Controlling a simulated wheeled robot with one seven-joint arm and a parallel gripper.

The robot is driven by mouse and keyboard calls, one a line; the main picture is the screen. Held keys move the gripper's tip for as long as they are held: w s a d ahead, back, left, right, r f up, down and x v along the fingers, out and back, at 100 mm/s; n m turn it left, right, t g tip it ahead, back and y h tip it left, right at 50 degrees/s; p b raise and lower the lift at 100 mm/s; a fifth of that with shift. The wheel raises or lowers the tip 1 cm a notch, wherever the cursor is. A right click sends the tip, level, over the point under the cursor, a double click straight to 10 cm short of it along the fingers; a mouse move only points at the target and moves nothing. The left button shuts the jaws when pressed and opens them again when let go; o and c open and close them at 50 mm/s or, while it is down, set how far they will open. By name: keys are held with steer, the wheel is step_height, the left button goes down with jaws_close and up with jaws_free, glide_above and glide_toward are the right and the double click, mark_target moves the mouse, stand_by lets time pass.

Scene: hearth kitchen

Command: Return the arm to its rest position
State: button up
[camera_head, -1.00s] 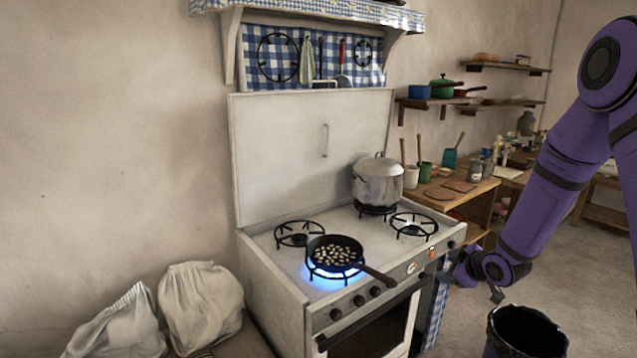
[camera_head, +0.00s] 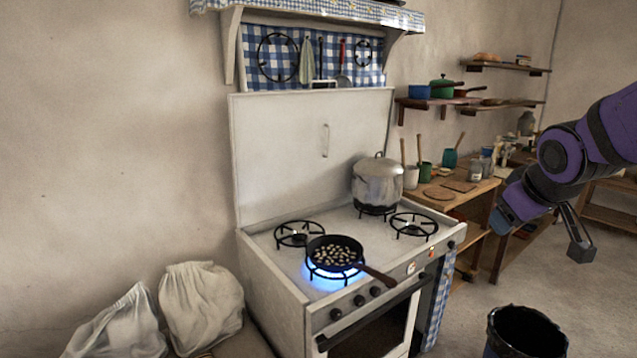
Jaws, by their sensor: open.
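My purple arm comes in from the right edge, bent at a joint in front of the wooden work table. My gripper (camera_head: 576,236) is at the right, in the air above and behind the black bin in the picture. One dark finger shows hanging down, and nothing is seen held in it. The gripper is clear of the stove and of the pan.
A white stove (camera_head: 275,268) stands in the middle with a pan (camera_head: 335,252) over a lit blue burner and a lidded pot (camera_head: 378,183) behind. A black bin (camera_head: 525,335) stands on the floor, lower right. White sacks (camera_head: 200,305) lie at left.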

steer(key=s+a+r+m+g, duration=0.1)
steer(key=s+a+r, duration=0.1)
steer(key=s, duration=0.7)
steer(key=s+a+r+m+g+y, duration=0.1)
steer(key=s+a+r+m, duration=0.1)
steer(key=s, duration=0.8)
steer(key=shift+r+m, duration=0.15)
steer(key=shift+m, duration=0.15)
